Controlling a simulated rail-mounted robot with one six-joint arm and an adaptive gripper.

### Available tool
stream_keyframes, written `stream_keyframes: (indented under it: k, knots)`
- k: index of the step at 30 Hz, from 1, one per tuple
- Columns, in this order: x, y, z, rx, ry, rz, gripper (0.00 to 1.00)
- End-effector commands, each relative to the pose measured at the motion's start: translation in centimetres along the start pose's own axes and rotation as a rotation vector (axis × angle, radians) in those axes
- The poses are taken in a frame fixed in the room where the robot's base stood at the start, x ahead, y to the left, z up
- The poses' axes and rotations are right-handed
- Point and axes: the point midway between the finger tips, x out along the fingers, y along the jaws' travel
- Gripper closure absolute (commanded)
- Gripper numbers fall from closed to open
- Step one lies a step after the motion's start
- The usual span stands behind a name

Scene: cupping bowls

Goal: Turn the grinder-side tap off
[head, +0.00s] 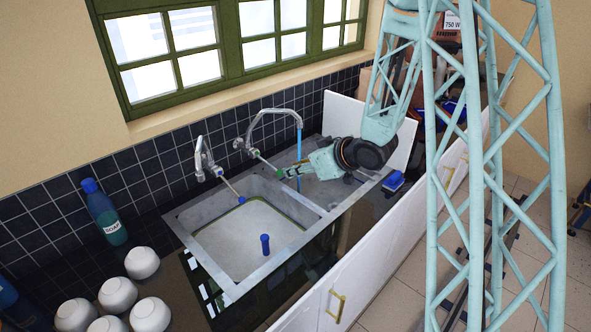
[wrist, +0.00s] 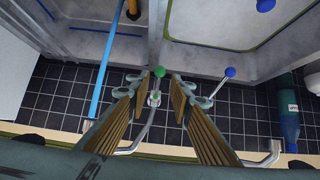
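The grinder-side tap (head: 271,112) is the right one in the head view, with an arched spout. A blue stream (head: 299,150) falls from it into the sink; the stream also shows in the wrist view (wrist: 99,75). Its lever ends in a green ball (head: 279,173), which is in the wrist view too (wrist: 159,72). My gripper (head: 287,172) is low over the sink beside this ball. In the wrist view my gripper (wrist: 160,86) is open, with one finger on each side of the lever. I cannot tell whether either finger touches it.
The other tap (head: 203,158) has a blue-ended lever (head: 242,199). A blue plug-like piece (head: 265,243) stands in the left basin (head: 225,245). A soap bottle (head: 105,212) and several white bowls (head: 142,262) are at left. A white panel (head: 342,115) stands behind my arm.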

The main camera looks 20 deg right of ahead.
Motion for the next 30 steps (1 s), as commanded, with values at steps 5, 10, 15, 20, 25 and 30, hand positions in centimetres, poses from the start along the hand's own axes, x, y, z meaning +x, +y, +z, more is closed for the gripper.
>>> stream_keyframes:
  k: [5, 10, 15, 20, 25, 30]
  knots:
    - [0.7, 0.0, 0.1, 0.000, 0.000, 0.000, 0.80]
    - [1.9, 0.0, 0.1, 0.000, 0.000, 0.000, 0.80]
    - [3.4, -0.1, 0.2, 0.000, -0.001, -0.001, 0.80]
    - [4.8, 0.0, 0.1, -0.001, 0.001, 0.000, 0.80]
    - [6.3, -0.1, 0.1, -0.001, 0.000, -0.001, 0.80]
    - [7.9, 0.0, 0.2, -0.001, -0.001, 0.000, 0.80]
